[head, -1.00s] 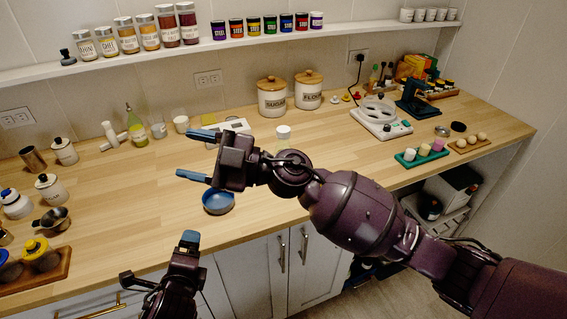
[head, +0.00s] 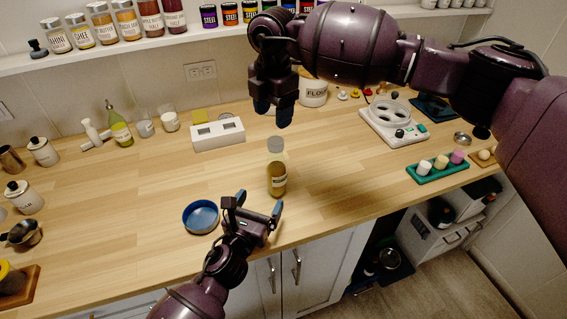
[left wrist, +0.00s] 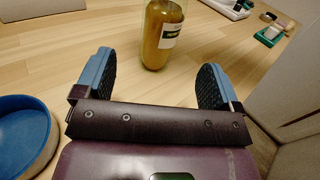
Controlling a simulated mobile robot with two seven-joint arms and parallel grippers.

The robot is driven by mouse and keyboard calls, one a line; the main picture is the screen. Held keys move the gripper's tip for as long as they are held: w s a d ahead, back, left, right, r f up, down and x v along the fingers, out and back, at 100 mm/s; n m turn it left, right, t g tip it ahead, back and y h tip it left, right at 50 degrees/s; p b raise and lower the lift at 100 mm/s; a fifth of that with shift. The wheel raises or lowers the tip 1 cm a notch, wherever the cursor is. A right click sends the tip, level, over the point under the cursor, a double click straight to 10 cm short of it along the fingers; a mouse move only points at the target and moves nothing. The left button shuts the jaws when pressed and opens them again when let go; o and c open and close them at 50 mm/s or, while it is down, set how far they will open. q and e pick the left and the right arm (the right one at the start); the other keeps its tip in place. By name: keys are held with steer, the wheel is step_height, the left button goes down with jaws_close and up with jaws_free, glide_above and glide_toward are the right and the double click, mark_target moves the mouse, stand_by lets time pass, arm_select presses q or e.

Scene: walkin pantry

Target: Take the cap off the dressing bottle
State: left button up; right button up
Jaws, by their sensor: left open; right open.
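The dressing bottle (head: 277,184) stands upright on the wooden counter, with olive-brown contents, a pale label and a whitish cap (head: 275,145) on top. My left gripper (head: 252,205) is open and low, just left of and in front of the bottle, with nothing between its fingers. In the left wrist view the bottle (left wrist: 158,38) stands ahead of the open fingers, centred between them, and its cap is out of frame. My right gripper (head: 273,116) is open and empty, fingers pointing down, above the cap and apart from it in the picture.
A blue bowl (head: 201,229) sits left of my left gripper. A white box with slots (head: 218,136) stands behind. A white hob-like appliance (head: 395,122) and a green tray (head: 437,174) are to the right. The counter's front edge (head: 330,224) is close by.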

mark_target(277, 172)
arm_select(q)
steer(key=shift+w+d, duration=0.15)
steer(key=shift+w, duration=0.05)
arm_select(e)
steer(key=shift+w+d+r, duration=0.15)
steer(key=shift+w+d, duration=0.05)
steer(key=shift+w, duration=0.05)
arm_select(q)
steer(key=shift+w+d, duration=0.1)
steer(key=shift+w, duration=0.1)
steer(key=x, duration=1)
arm_select(e)
steer(key=shift+s, duration=0.1)
